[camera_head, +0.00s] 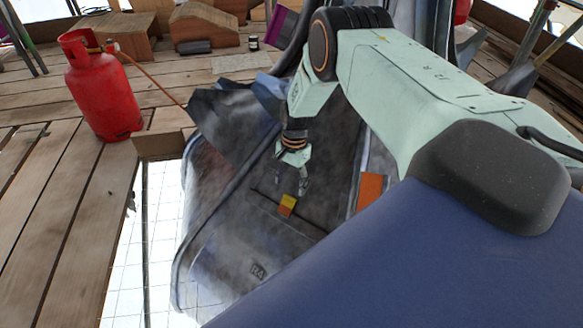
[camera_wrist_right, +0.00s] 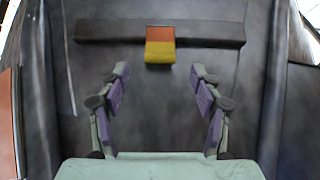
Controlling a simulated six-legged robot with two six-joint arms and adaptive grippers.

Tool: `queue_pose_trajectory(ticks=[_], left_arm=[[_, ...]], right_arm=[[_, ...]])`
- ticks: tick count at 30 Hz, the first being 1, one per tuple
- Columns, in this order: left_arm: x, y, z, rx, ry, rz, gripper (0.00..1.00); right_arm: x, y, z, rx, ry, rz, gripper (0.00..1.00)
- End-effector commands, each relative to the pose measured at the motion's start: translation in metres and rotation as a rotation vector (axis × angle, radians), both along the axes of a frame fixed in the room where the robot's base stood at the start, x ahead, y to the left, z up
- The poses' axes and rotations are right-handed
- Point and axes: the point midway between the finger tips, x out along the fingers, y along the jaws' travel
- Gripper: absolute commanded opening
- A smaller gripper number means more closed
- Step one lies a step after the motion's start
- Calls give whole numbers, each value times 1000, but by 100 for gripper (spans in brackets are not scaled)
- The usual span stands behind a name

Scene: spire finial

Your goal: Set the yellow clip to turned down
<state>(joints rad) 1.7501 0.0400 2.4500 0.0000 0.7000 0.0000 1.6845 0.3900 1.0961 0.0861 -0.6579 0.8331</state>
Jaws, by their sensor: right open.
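The yellow clip (camera_head: 288,202) is a small block, part yellow and part orange, on a dark bar fixed to the grey sheet-metal surface. In the right wrist view the clip (camera_wrist_right: 160,46) shows orange above and yellow below, overlapping the lower edge of the bar (camera_wrist_right: 100,31). I cannot tell whether it is turned up or down. My right gripper (camera_head: 297,174) is close to the clip in the head view. In the right wrist view its fingers (camera_wrist_right: 159,78) are spread, with nothing between them, and the clip lies beyond their tips, apart from them. My left gripper is not in view.
An orange patch (camera_head: 370,191) lies on the metal right of the clip. Crumpled grey sheet (camera_head: 232,125) rises at the left. A red gas cylinder (camera_head: 101,88) with a hose stands on the plank deck (camera_head: 45,185). An opening shows a white grid below.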

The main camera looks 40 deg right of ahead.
Motion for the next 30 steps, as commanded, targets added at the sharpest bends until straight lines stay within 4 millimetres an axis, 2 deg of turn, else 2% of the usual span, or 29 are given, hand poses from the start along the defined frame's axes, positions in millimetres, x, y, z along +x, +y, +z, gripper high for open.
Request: queue_pose_trajectory(ticks=[1, 6, 12, 23, 30], left_arm=[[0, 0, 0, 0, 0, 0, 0], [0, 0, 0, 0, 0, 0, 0], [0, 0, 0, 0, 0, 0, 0], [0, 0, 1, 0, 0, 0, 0], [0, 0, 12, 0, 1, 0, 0]], right_arm=[[2, -1, 11, 2, -3, -1, 65], [2, -4, 35, 1, -3, -1, 65], [2, -6, 48, 0, -1, -1, 65], [0, -6, 49, 0, 3, -1, 65], [-17, 5, 36, -7, 55, 30, 65]])
